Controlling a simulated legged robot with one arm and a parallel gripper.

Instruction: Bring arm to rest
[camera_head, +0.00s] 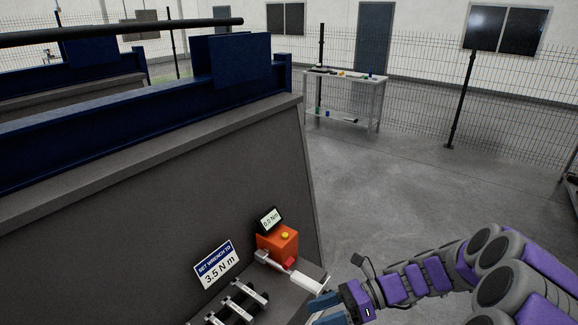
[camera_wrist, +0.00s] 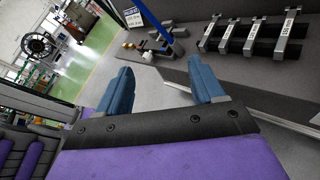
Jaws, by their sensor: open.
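My arm reaches in from the lower right of the head view, its purple and grey links bent low beside the grey bench. My gripper (camera_head: 328,304) is at the bottom of that view, just right of the bench's low ledge. In the wrist view my gripper (camera_wrist: 163,86) shows two blue fingers spread apart with nothing between them. It is open and empty, apart from the tools on the ledge.
An orange box (camera_head: 276,243) with a yellow button and small display stands on the ledge, a white-ended tool (camera_head: 303,277) before it. A sign (camera_head: 217,265) reads 3.5 N m. Several racked tools (camera_wrist: 256,36) lie nearby. Floor (camera_head: 400,180) right of the bench is clear.

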